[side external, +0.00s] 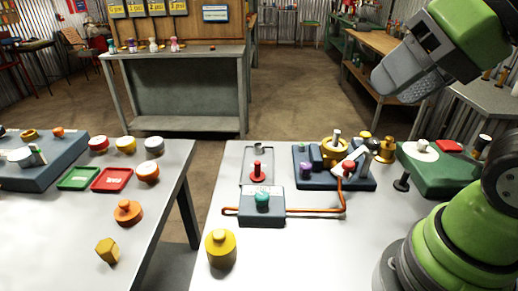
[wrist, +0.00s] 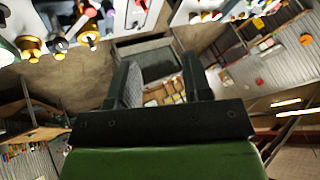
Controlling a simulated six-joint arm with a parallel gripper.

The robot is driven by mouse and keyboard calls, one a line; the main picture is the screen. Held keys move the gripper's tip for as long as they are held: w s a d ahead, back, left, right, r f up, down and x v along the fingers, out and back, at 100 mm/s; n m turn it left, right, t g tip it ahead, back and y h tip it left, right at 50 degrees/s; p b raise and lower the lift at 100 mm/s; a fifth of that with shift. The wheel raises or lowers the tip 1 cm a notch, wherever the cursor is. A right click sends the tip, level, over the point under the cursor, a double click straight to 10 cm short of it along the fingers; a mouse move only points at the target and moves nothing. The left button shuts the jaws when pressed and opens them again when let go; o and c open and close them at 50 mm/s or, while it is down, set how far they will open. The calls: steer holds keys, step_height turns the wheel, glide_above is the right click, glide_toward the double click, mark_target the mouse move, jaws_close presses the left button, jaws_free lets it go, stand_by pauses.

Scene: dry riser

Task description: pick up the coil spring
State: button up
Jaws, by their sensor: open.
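I cannot make out a coil spring for certain in either view. A small grey upright piece (side external: 258,152) stands at the back of a grey plate on the right-hand table, but it is too small to identify. My gripper (side external: 392,84) is high at the upper right in the side view, well above the table and apart from everything on it. In the wrist view my gripper (wrist: 160,62) shows two dark fingers spread apart with nothing between them.
The right-hand table (side external: 315,244) holds a grey box with a teal knob (side external: 263,198), an orange pipe (side external: 318,211), a blue fixture block (side external: 335,182), a green block (side external: 440,170) and a yellow cylinder (side external: 221,248). A gap separates it from the left table (side external: 55,235). Its front middle is clear.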

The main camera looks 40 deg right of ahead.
steer(key=w+d+g+h, duration=0.1)
steer(key=w+d, duration=0.1)
steer(key=w, duration=0.9)
steer(key=g+h, duration=0.2)
steer(key=h, duration=0.1)
glide_above(260, 143)
steer(key=s+a, duration=0.2)
steer(key=s, duration=0.1)
steer(key=shift+m, duration=0.3)
step_height(260, 143, down, 24)
steer(key=shift+a+r, duration=0.1)
steer(key=shift+a, duration=0.05)
steer(key=shift+s+x, duration=0.2)
steer(key=shift+x, duration=3.05)
steer(key=c, duration=0.7)
